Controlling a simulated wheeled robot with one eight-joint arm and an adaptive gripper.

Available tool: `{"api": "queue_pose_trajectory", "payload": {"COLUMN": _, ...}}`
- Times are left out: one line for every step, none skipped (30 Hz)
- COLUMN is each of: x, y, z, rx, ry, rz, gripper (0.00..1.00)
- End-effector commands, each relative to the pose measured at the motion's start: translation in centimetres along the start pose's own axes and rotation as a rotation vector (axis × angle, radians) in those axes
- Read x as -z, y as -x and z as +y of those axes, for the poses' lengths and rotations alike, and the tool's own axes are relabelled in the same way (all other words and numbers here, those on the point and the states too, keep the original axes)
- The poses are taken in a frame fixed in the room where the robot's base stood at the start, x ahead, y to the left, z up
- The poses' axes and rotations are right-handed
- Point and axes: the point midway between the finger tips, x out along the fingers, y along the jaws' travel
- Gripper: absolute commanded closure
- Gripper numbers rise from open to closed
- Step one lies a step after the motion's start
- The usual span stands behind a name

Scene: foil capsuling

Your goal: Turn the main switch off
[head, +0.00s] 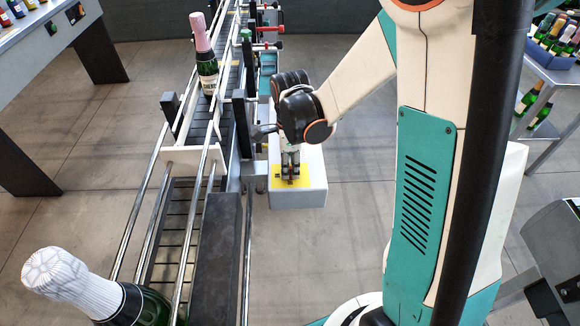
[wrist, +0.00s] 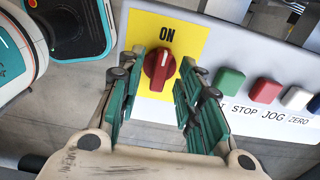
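The main switch is a red rotary knob (wrist: 159,69) on a yellow plate (wrist: 190,35) marked ON in the wrist view. Its handle stands close to upright in that view, leaning slightly. My gripper (wrist: 160,85) has its two green fingers spread apart, one on each side of the knob, with a gap visible on both sides. In the head view my gripper (head: 290,168) is over the yellow plate (head: 291,183) on the white control box (head: 312,195). The knob is hidden there behind the gripper.
Right of the knob in the wrist view are a green button (wrist: 229,82), a red button (wrist: 265,90) and a white button (wrist: 296,98). The conveyor (head: 175,225) with bottles (head: 204,60) runs left of the box. Floor in front of the box is clear.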

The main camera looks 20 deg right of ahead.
Motion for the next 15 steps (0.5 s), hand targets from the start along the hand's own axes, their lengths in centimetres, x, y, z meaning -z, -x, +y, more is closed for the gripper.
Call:
{"api": "queue_pose_trajectory", "payload": {"x": 0.00, "y": -0.20, "z": 0.01, "rx": 0.000, "ry": 0.000, "rz": 0.000, "gripper": 0.67}}
{"api": "queue_pose_trajectory", "payload": {"x": 0.00, "y": -0.24, "z": 0.01, "rx": 0.000, "ry": 0.000, "rz": 0.000, "gripper": 0.67}}
{"api": "queue_pose_trajectory", "payload": {"x": 0.00, "y": -0.27, "z": 0.02, "rx": 0.000, "ry": 0.000, "rz": 0.000, "gripper": 0.67}}
{"api": "queue_pose_trajectory", "payload": {"x": 0.01, "y": -0.27, "z": 0.01, "rx": 0.000, "ry": 0.000, "rz": 0.000, "gripper": 0.67}}
{"api": "queue_pose_trajectory", "payload": {"x": 0.01, "y": -0.26, "z": 0.02, "rx": 0.000, "ry": 0.000, "rz": 0.000, "gripper": 0.67}}
{"api": "queue_pose_trajectory", "payload": {"x": 0.00, "y": -0.25, "z": 0.01, "rx": 0.000, "ry": 0.000, "rz": 0.000, "gripper": 0.67}}
{"api": "queue_pose_trajectory", "payload": {"x": 0.00, "y": -0.24, "z": 0.01, "rx": 0.000, "ry": 0.000, "rz": 0.000, "gripper": 0.67}}
{"api": "queue_pose_trajectory", "payload": {"x": 0.00, "y": -0.23, "z": 0.01, "rx": 0.000, "ry": 0.000, "rz": 0.000, "gripper": 0.67}}
{"api": "queue_pose_trajectory", "payload": {"x": 0.00, "y": -0.23, "z": 0.01, "rx": 0.000, "ry": 0.000, "rz": 0.000, "gripper": 0.67}}
{"api": "queue_pose_trajectory", "payload": {"x": 0.00, "y": -0.23, "z": 0.01, "rx": 0.000, "ry": 0.000, "rz": 0.000, "gripper": 0.71}}
{"api": "queue_pose_trajectory", "payload": {"x": 0.00, "y": -0.23, "z": 0.01, "rx": 0.000, "ry": 0.000, "rz": 0.000, "gripper": 0.78}}
{"api": "queue_pose_trajectory", "payload": {"x": 0.00, "y": -0.23, "z": 0.01, "rx": 0.000, "ry": 0.000, "rz": 0.000, "gripper": 0.87}}
{"api": "queue_pose_trajectory", "payload": {"x": 0.00, "y": -0.22, "z": 0.01, "rx": 0.000, "ry": 0.000, "rz": 0.000, "gripper": 0.94}}
{"api": "queue_pose_trajectory", "payload": {"x": 0.00, "y": -0.22, "z": 0.01, "rx": 0.000, "ry": 0.000, "rz": 0.000, "gripper": 1.00}}
{"api": "queue_pose_trajectory", "payload": {"x": 0.00, "y": -0.22, "z": 0.00, "rx": 0.000, "ry": 0.000, "rz": 0.000, "gripper": 1.00}}
